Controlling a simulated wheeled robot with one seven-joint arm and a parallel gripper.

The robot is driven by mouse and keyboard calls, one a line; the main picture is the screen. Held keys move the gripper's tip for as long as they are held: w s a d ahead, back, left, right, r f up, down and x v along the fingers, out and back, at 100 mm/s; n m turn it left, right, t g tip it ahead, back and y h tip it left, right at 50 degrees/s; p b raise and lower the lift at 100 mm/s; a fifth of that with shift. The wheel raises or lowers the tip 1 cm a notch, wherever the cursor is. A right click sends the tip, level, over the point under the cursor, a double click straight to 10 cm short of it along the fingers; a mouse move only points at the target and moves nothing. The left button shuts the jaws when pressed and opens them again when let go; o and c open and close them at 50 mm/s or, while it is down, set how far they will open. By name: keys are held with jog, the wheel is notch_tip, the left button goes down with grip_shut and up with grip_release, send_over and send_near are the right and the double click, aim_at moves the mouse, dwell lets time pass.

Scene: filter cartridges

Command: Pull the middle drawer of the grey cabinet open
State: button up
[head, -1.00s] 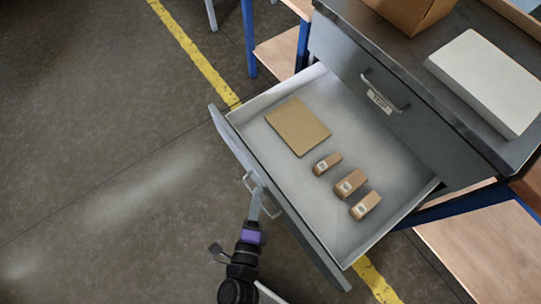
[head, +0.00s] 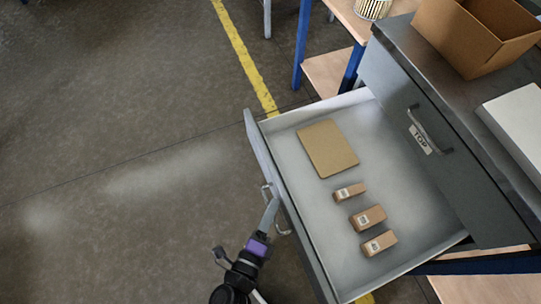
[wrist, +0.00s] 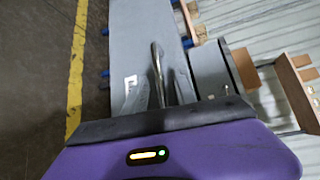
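The grey cabinet (head: 397,112) stands at the right in the head view. Its drawer below the one labelled TOP, the middle drawer (head: 375,110), is pulled far out, its inside showing. The drawer's bar handle (head: 265,190) is on its front; the handle also shows in the wrist view (wrist: 156,72), beside a white label too small to read. My gripper (head: 271,208) is at this handle, its fingers looking closed together around the bar. The exact contact is partly hidden. The purple gripper body fills the bottom of the wrist view.
In the drawer lie a flat brown card (head: 328,148) and 3 small brown boxes (head: 368,218). The top drawer (head: 420,135) is shut. An open cardboard box (head: 470,40) and a white block (head: 515,120) are on the cabinet. Floor at the left is clear.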

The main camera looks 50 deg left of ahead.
jog(key=v, duration=0.7)
jog(key=shift+s, duration=0.4)
jog(key=shift+d+r, duration=0.1)
jog(key=shift+d, duration=0.05)
